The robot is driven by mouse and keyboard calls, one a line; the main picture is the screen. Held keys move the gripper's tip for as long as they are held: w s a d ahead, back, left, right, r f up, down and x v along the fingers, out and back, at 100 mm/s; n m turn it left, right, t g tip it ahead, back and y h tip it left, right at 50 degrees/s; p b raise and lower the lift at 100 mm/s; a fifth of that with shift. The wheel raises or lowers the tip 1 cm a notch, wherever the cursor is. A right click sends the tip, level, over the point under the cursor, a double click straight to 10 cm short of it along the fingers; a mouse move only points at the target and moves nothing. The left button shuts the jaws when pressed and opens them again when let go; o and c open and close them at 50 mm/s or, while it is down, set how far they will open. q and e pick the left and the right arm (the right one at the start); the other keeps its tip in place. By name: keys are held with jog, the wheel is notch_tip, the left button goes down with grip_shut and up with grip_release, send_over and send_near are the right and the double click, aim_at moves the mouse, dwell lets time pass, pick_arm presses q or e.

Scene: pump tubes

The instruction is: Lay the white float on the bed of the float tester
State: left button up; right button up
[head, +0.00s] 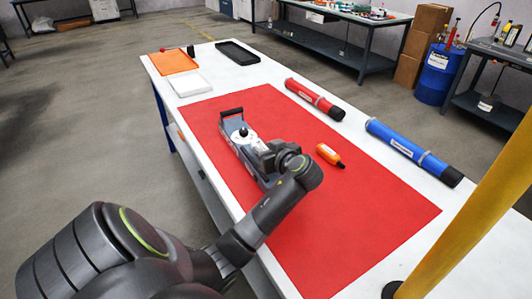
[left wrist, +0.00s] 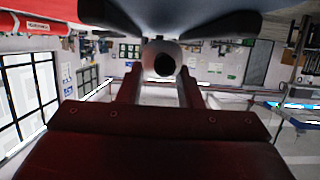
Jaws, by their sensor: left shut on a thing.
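The white float (head: 240,139) shows as a pale round body with a dark centre, at the tip of my left gripper (head: 251,146). In the left wrist view the float (left wrist: 150,60) sits between the two dark fingers, with its dark round end facing the camera. My left gripper is shut on it. The float tester (head: 224,124), grey with a black handle at its far end, stands on the red mat under the gripper. The wrist view shows a dark reddish block with two prongs below the float, probably the tester. I cannot tell whether the float touches it. My right gripper is out of view.
On the red mat (head: 330,220) an orange bottle (head: 329,154) lies right of my arm. A red tube (head: 314,99) and a blue tube (head: 412,151) lie along the right. Orange, white and black trays are at the far end. A yellow post (head: 470,210) stands at right.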

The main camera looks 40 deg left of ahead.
pick_arm(q)
jog(key=shift+f, duration=0.65)
jog(key=o, duration=1.1)
jog(key=shift+c, duration=0.2)
jog(key=shift+d, duration=0.15)
jog(key=b+v, duration=0.1)
jog(key=v, duration=0.9)
jog(key=shift+s+d, duration=0.1)
jog(key=shift+d, duration=0.05)
jog(key=shift+s+d+r, duration=0.25)
jog(key=shift+d+r, duration=0.1)
jog(key=shift+d, duration=0.25)
